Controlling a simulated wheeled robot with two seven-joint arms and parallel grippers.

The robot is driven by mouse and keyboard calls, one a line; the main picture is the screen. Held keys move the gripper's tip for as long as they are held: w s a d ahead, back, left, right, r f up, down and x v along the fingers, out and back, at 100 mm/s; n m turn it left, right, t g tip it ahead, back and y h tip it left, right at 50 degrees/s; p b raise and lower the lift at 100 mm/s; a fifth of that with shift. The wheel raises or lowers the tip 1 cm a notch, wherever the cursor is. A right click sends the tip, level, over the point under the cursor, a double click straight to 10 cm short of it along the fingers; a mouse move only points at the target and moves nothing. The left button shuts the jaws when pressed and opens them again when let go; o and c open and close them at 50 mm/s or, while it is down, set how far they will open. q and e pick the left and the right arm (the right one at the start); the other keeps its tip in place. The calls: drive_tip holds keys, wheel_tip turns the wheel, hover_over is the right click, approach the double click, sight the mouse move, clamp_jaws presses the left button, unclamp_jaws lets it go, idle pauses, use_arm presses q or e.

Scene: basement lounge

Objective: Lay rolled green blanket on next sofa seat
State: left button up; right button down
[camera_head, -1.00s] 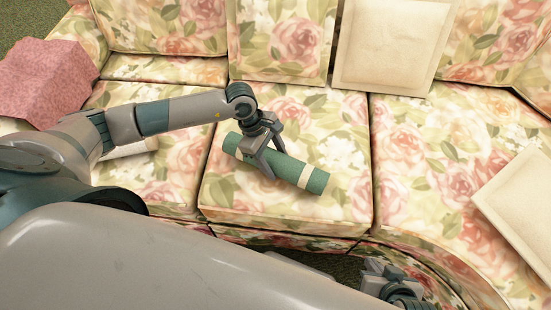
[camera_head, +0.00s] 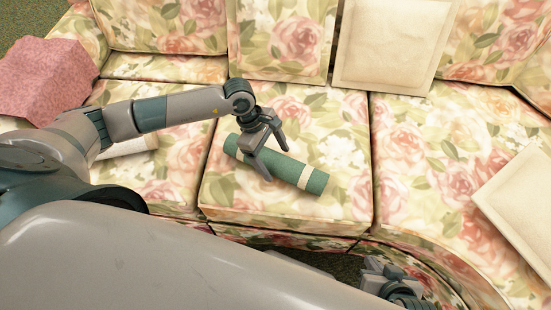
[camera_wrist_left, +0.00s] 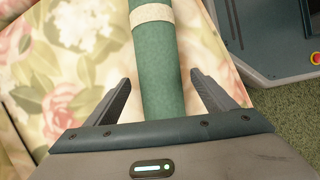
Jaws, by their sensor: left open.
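The rolled green blanket (camera_head: 282,168), with cream bands, lies on the middle floral sofa seat (camera_head: 240,200), slanting down to the right. My left gripper (camera_head: 275,160) is just above the blanket, its fingers spread on either side of it. In the left wrist view, the blanket (camera_wrist_left: 160,70) runs between the two open fingers (camera_wrist_left: 163,100), with gaps showing on both sides. My right gripper (camera_head: 385,275) is low at the bottom of the head view, below the sofa's front edge; its fingers are not clear.
A pink folded cloth (camera_head: 45,80) lies at the left end of the sofa. A cream cushion (camera_head: 390,45) leans on the backrest, and another (camera_head: 520,205) lies at the right. The seat right of the blanket (camera_head: 430,150) is largely clear.

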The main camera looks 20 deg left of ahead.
use_arm(q)
drive_tip(key=v, duration=1.6)
drive_tip(key=shift+r, duration=0.2)
use_arm(e)
drive_tip(key=shift+s+d, duration=0.2)
drive_tip(key=shift+d, duration=0.1)
drive_tip(key=shift+d+f, duration=0.1)
